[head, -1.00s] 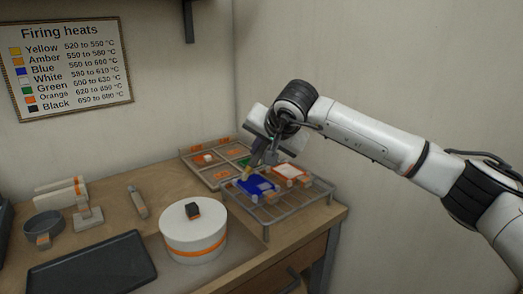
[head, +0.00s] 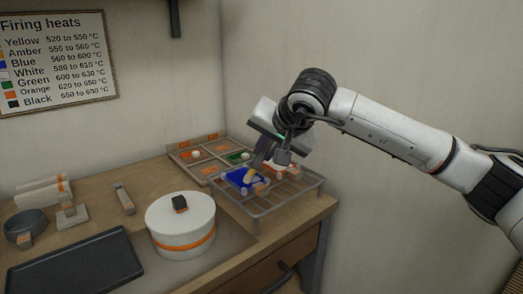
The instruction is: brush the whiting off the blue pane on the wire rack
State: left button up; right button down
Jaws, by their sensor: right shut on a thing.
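The blue pane (head: 239,177) lies on the left part of the wire rack (head: 290,197). Pale marks show around it, but whether they are whiting is too small to tell. I cannot tell whether the bristles touch the glass. The gripper and brush hide part of the pane's far right side. My left gripper is out of view.
A compartment tray (head: 184,157) stands behind the rack. A white lidded pot (head: 180,228) and dark tray (head: 75,262) are to the left. A wall is close behind.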

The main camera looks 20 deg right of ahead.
jog(key=w+r+p, duration=0.1)
jog(key=w+p, duration=0.3)
jog(key=w, duration=0.3)
dwell(0.6)
jog(key=shift+s+d, duration=0.1)
jog(key=shift+d, duration=0.05)
jog(key=shift+f, duration=0.25)
dwell(0.3)
jog(key=shift+f+b, duration=0.3)
jog(key=shift+b, duration=0.05)
dwell(0.3)
